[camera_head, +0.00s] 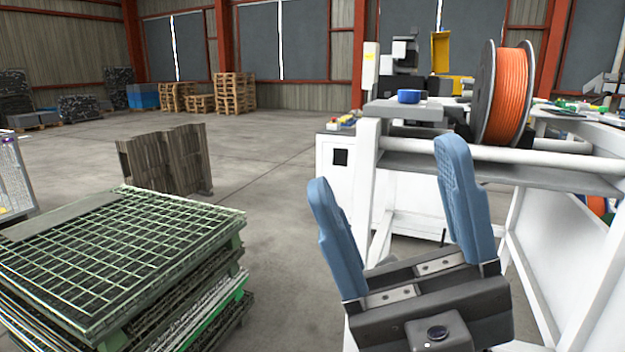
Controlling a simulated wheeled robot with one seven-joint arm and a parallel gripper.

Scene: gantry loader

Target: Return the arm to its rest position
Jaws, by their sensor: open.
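My gripper (397,198) is in the lower right of the head view, with its two blue fingers pointing up and spread wide apart. Nothing is between the fingers. Its dark body shows at the bottom, and the rest of my arm is out of view. The gripper appears in front of a white machine frame (480,150); I cannot tell the gap between them.
An orange cable spool (510,97) and a blue tape roll (409,96) sit on the white frame at right. A stack of green grid panels (125,255) stands at lower left, with a wooden pallet (165,160) behind it. Open floor (270,180) lies between.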

